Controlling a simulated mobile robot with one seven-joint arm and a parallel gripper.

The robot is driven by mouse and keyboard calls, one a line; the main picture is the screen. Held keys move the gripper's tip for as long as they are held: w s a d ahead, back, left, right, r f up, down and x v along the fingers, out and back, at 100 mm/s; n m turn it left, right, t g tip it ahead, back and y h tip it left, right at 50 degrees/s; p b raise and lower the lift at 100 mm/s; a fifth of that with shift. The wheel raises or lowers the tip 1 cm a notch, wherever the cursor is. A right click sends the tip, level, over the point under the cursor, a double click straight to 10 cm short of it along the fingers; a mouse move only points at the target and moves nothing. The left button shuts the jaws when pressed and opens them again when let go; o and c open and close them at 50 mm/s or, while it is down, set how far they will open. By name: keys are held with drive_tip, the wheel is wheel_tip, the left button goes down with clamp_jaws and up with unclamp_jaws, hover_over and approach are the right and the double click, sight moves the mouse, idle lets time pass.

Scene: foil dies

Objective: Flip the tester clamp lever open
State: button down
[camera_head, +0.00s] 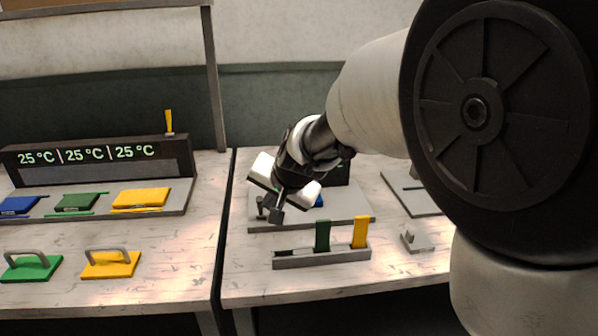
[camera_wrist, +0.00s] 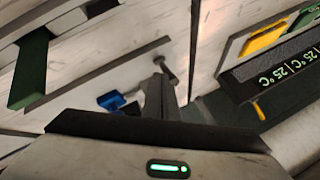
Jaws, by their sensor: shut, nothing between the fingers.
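The tester's grey base plate (camera_head: 340,216) lies on the right-hand table, partly hidden by my arm. My gripper (camera_head: 277,213) is low over its left part, with its fingers together and nothing between them. A small dark post with a rounded end (camera_head: 262,206), which looks like the clamp lever, stands just left of the fingertips. In the wrist view the same dark piece (camera_wrist: 160,62) is just beyond the fingertips (camera_wrist: 158,82); I cannot tell whether they touch. A blue piece (camera_head: 319,201) sits on the plate, and it also shows in the wrist view (camera_wrist: 113,101).
A grey rack (camera_head: 322,258) with upright green (camera_head: 322,235) and yellow (camera_head: 360,232) pieces stands in front of the plate. A small grey block (camera_head: 417,242) is to its right. The left table holds a temperature display (camera_head: 95,160), coloured dies and two handled pieces.

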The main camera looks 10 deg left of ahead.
drive_tip(key=shift+w+r+g+p, duration=0.3)
drive_tip(key=shift+g+p, duration=0.2)
drive_tip(key=shift+p, duration=0.75)
drive_tip(key=w+r+g+p, duration=0.1)
drive_tip(key=p, duration=0.3)
drive_tip(key=shift+a+h, duration=0.15)
drive_tip(key=shift+h, duration=0.15)
drive_tip(key=g+p, duration=0.1)
drive_tip(key=p, duration=0.1)
drive_tip(key=w+g+p, duration=0.1)
drive_tip(key=p, duration=0.2)
drive_tip(key=w+g+p, duration=0.1)
drive_tip(key=p, duration=0.2)
drive_tip(key=shift+w+a+f+m+h, duration=0.15)
drive_tip(key=shift+a+f+m+h, duration=0.2)
drive_tip(key=shift+f+m+h, duration=0.05)
drive_tip(key=shift+r, duration=0.2)
drive_tip(key=shift+d+r+p, duration=0.1)
drive_tip(key=shift+r+p, duration=0.6)
drive_tip(key=shift+r, duration=0.05)
